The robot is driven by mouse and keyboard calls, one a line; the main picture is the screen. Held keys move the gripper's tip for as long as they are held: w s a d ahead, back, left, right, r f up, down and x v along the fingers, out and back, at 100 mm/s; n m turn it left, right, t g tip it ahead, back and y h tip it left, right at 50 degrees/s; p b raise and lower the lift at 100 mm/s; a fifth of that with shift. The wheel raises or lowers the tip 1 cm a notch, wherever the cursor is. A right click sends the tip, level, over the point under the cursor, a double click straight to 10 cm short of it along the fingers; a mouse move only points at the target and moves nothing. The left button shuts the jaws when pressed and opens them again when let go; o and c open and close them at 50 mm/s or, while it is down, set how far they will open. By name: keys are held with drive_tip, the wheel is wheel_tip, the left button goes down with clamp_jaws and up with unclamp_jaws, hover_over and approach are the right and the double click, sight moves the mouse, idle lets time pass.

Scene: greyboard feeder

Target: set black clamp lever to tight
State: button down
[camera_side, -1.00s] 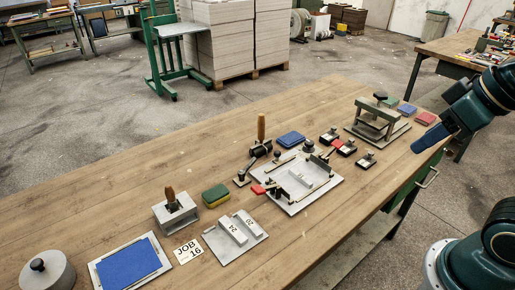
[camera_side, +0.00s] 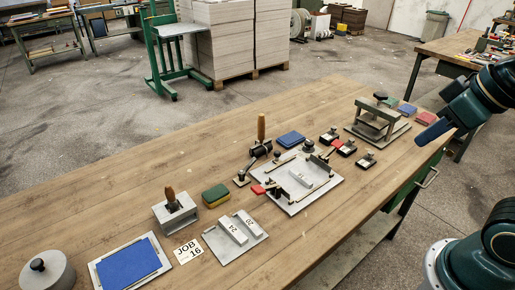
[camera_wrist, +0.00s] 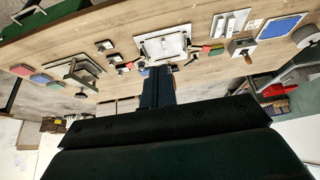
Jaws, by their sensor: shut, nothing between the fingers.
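The feeder plate (camera_side: 322,197) is a light grey board with a frame, lying mid-bench. At its back edge is a black round-topped clamp part (camera_side: 308,146). Left of the plate stands a black crank-like lever (camera_side: 258,152) with an upright wooden handle (camera_side: 261,127). I cannot tell which black part is the clamp lever, or its setting. My gripper (camera_side: 424,143) is shut and empty, in the air at the right, well apart from the plate. In the wrist view my gripper (camera_wrist: 158,72) points toward the plate (camera_wrist: 164,36), whose near edge parts are small and partly hidden.
Red-ended levers (camera_side: 258,190) sit at the plate's left and back. Several small black-topped blocks (camera_side: 367,161) lie right of it. A grey-green press frame (camera_side: 380,121) stands farther right. A numbered tray (camera_side: 252,246), sponge (camera_side: 215,195) and blue-sheet tray (camera_side: 130,264) lie left.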

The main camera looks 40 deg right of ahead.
sight(248, 168)
drive_tip(key=w+a+f+g, duration=0.1)
drive_tip(key=w+a+f, duration=0.15)
drive_tip(key=w, duration=1.35)
drive_tip(key=w+a+f, duration=0.3)
drive_tip(key=w+f, duration=0.3)
drive_tip(key=w+a+f+n+g, duration=0.1)
drive_tip(key=w+a+f, duration=0.1)
drive_tip(key=w+f, duration=0.4)
drive_tip(key=shift+w+a+f, duration=0.15)
drive_tip(key=shift+w+a, duration=0.25)
drive_tip(key=shift+w, duration=0.2)
drive_tip(key=shift+f, duration=0.1)
drive_tip(key=x, duration=1)
drive_tip(key=shift+w+a, duration=0.2)
drive_tip(key=shift+w, duration=0.25)
drive_tip(key=shift+w+a+f, duration=0.1)
drive_tip(key=shift+w+f, duration=0.05)
drive_tip(key=shift+w, duration=0.55)
drive_tip(key=shift+w+a+f, duration=0.1)
drive_tip(key=shift+w+f, duration=0.05)
drive_tip(key=shift+w, duration=0.55)
